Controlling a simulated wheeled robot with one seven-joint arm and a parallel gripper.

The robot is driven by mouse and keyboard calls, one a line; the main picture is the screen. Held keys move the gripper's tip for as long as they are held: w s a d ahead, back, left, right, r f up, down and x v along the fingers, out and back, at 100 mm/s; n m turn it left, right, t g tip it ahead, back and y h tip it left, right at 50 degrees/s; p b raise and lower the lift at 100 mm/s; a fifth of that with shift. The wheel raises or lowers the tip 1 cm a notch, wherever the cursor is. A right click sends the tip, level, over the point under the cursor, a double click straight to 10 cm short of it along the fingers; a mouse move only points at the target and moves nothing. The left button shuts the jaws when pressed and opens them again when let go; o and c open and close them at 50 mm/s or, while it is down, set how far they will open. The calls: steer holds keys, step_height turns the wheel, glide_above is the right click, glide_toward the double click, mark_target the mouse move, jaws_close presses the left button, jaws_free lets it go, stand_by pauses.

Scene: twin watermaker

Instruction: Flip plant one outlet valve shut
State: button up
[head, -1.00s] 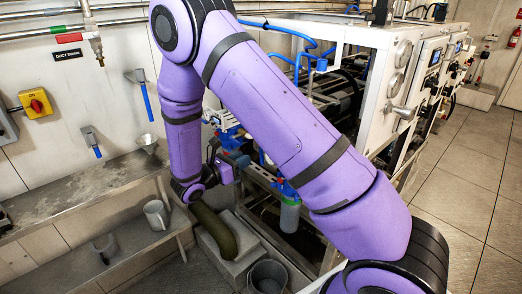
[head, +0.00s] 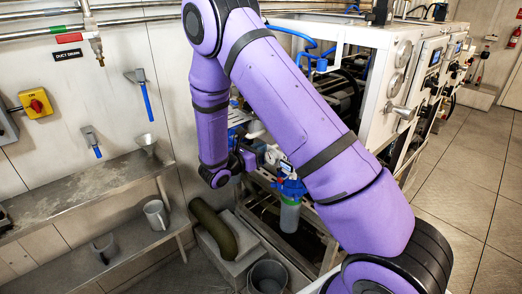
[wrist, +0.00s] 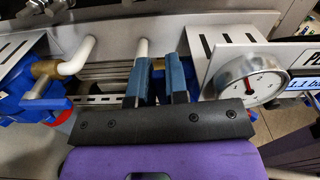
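My gripper (wrist: 159,82) has two blue fingers standing apart with a gap between them. It looks open, and I see nothing held. A white pipe (wrist: 141,48) rises just behind the left finger in the wrist view. At the left of that view is a blue body (wrist: 22,100) with a brass fitting (wrist: 47,69), a grey lever-like bar (wrist: 40,82) and a bent white pipe (wrist: 78,58). I cannot tell whether this is the outlet valve. In the head view my gripper (head: 256,160) is beside the machine frame, partly hidden by my arm.
A round pressure gauge (wrist: 250,80) on a slotted plate is close to the right of the fingers. A blue-topped filter (head: 289,208) hangs below the gripper. A bench (head: 90,190), a dark green hose (head: 214,228) and a bucket (head: 267,277) lie left and below.

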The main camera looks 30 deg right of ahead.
jaws_close()
steer(key=shift+s, duration=0.1)
steer(key=shift+s+m, duration=0.25)
steer(key=shift+m, duration=0.55)
steer(key=shift+o, duration=1.9)
jaws_free()
steer(key=s+a, duration=0.2)
steer(key=a, duration=0.8)
steer(key=shift+a, duration=0.25)
